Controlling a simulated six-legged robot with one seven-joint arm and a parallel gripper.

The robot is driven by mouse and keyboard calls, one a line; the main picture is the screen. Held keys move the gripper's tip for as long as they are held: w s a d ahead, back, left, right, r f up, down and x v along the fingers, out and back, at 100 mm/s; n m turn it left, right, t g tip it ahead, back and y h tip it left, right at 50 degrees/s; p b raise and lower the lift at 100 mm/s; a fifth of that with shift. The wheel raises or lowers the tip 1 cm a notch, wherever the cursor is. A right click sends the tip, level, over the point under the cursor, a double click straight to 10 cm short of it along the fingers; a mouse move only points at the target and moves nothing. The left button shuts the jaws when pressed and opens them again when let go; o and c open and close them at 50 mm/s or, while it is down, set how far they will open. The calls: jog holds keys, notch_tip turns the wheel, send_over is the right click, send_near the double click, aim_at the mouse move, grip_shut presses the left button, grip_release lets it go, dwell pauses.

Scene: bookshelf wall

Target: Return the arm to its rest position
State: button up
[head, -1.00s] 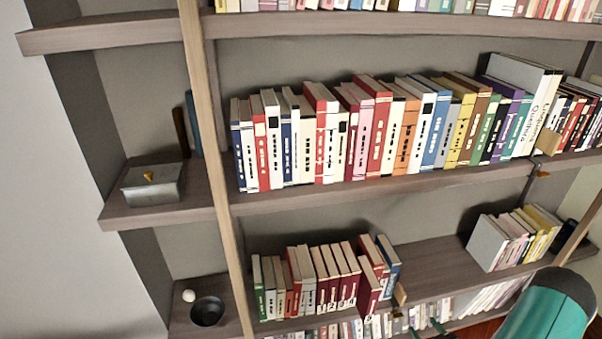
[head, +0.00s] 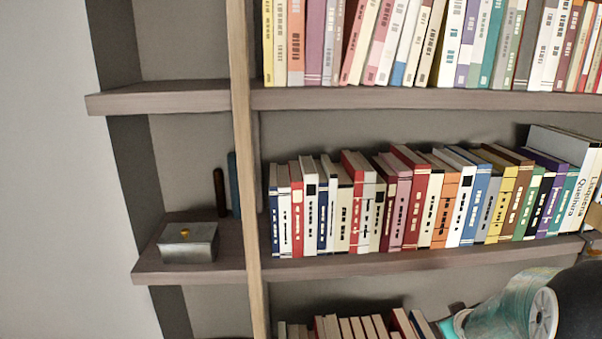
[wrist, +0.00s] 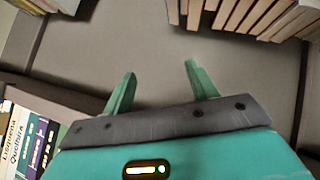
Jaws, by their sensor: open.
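My gripper (wrist: 158,84) shows in the wrist view with its two green fingers spread apart and nothing between them. Behind the fingers is a plain grey back panel of the bookshelf (wrist: 120,45). In the head view, part of my teal arm (head: 505,310) shows at the lower right, in front of the lower shelves. My gripper's fingers cannot be made out there.
A middle shelf (head: 420,264) holds a long row of upright books (head: 400,205). Another book row (head: 430,45) stands above. A grey box (head: 188,243) sits on the left side shelf. A wooden upright (head: 243,170) divides the shelves. Books (wrist: 265,15) show at the wrist view's upper right.

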jog(key=s+a+r+m+g, duration=0.2)
jog(key=s+a+r, duration=0.6)
jog(key=a+r, duration=0.5)
jog(key=s+a+r+g+y, duration=0.1)
jog(key=s+a+r+y, duration=0.2)
jog(key=s+a, duration=0.9)
jog(key=s, duration=0.2)
jog(key=shift+s+a+r, duration=0.15)
jog(key=shift+s+a, duration=0.15)
jog(key=shift+a, duration=0.05)
jog(key=shift+d, duration=0.1)
